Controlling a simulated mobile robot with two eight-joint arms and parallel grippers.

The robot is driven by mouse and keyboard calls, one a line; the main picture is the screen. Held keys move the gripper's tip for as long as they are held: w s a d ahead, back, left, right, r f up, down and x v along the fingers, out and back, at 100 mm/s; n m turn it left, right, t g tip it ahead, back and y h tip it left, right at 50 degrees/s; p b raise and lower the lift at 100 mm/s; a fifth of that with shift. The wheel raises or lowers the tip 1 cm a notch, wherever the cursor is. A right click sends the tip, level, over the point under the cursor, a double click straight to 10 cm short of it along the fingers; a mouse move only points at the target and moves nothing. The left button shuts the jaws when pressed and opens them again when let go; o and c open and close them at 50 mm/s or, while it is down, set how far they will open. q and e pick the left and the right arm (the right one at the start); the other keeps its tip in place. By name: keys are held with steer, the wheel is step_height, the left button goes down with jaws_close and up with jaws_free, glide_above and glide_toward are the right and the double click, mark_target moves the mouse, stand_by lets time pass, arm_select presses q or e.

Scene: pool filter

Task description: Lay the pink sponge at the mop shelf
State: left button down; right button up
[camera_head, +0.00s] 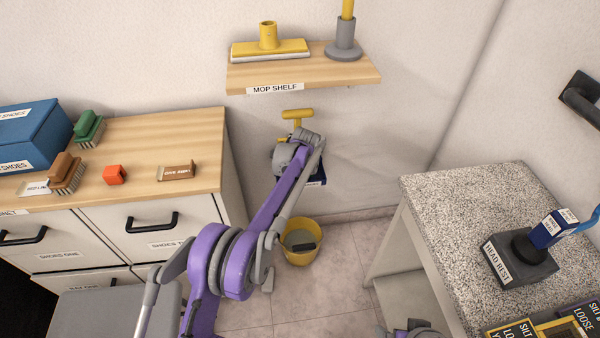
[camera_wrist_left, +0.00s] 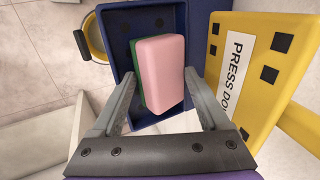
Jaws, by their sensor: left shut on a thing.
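The pink sponge (camera_wrist_left: 160,70), with a green layer on its left side, sits within a dark blue tray (camera_wrist_left: 120,35) in the left wrist view. My left gripper (camera_wrist_left: 165,95) is shut on the sponge, one finger on each side. In the head view my own arm hides the sponge; a bit of the blue tray (camera_head: 316,182) shows below the wrist. The wooden mop shelf (camera_head: 345,73), labelled MOP SHELF, is on the wall above my left gripper. My right gripper is not clearly in view.
A yellow mop head (camera_head: 270,48) and a grey holder with a yellow pole (camera_head: 343,45) stand on the shelf. A yellow press part (camera_wrist_left: 250,70) is right of the tray. A yellow bucket (camera_head: 302,256) stands on the floor. A cabinet (camera_head: 150,130) and a speckled counter (camera_head: 450,210) flank the gap.

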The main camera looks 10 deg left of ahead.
arm_select(q)
steer(key=shift+s+d+f, duration=0.1)
steer(key=shift+d+f, duration=0.1)
steer(key=shift+d, duration=0.1)
steer(key=shift+r+p, duration=0.45)
steer(key=shift+r, duration=0.05)
steer(key=shift+a+r+p, duration=0.2)
steer(key=shift+r+p, duration=0.45)
steer(key=shift+r, duration=0.7)
steer(key=shift+r, duration=0.1)
steer(key=s+d+r+p, duration=0.3)
steer(key=s+r, duration=0.4)
steer(key=s, duration=0.3)
steer(key=shift+s+d+p, duration=0.2)
steer(key=shift+s+p, duration=0.1)
steer(key=shift+p, duration=0.25)
